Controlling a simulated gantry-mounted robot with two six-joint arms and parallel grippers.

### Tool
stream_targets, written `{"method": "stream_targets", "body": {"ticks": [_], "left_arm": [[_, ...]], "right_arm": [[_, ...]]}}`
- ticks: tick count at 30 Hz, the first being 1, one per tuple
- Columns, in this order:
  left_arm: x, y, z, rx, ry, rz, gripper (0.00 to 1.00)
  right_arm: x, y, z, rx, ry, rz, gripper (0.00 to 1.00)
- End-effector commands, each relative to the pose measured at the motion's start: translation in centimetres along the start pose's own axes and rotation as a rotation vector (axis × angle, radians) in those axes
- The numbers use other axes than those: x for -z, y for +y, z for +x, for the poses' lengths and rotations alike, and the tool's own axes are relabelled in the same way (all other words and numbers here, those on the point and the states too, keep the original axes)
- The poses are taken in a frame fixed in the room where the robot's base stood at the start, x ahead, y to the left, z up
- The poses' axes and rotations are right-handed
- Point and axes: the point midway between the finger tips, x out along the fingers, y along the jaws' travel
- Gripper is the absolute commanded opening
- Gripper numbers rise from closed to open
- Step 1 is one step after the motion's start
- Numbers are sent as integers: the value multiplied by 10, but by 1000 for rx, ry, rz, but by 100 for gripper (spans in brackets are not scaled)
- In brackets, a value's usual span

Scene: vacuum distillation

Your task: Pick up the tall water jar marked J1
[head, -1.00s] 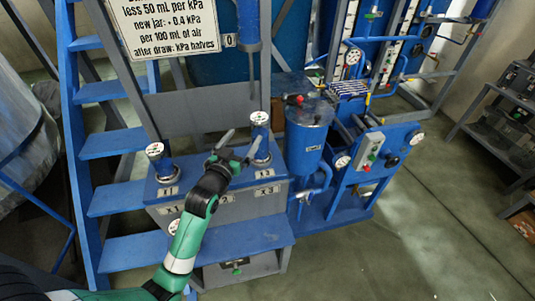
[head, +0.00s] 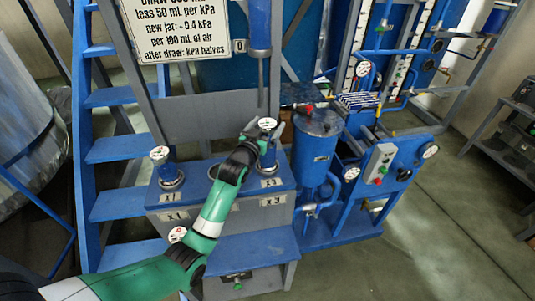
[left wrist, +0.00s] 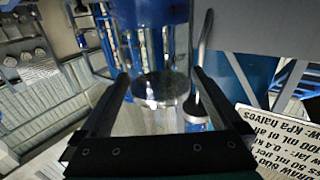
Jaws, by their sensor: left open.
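In the left wrist view the two fingers (left wrist: 160,92) stand apart. A glassy cylinder (left wrist: 150,52), blue toward the top with a dark round patch below, shows in the gap between them; I cannot tell whether it lies between the fingers or beyond them. My right gripper is not in view.
A blue vertical cylinder with a thin rod (head: 260,50) hangs above the bench. A large blue tank (head: 316,150) and a panel with gauges (head: 385,160) stand right of the bench. Blue steps (head: 120,150) are at left.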

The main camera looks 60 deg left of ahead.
Motion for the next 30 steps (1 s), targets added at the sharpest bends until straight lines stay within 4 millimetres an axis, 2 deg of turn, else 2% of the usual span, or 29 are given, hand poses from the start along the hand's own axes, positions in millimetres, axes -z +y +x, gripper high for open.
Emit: {"method": "stream_targets", "body": {"ticks": [6, 7, 23, 30], "left_arm": [[0, 0, 2, 0, -1, 0, 100], [0, 0, 2, 0, -1, 0, 96], [0, 0, 2, 0, -1, 0, 1], [3, 0, 2, 0, 5, 0, 0]], "right_arm": [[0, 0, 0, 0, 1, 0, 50], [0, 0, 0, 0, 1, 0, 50], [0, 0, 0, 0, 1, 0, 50], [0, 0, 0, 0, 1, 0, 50]]}}
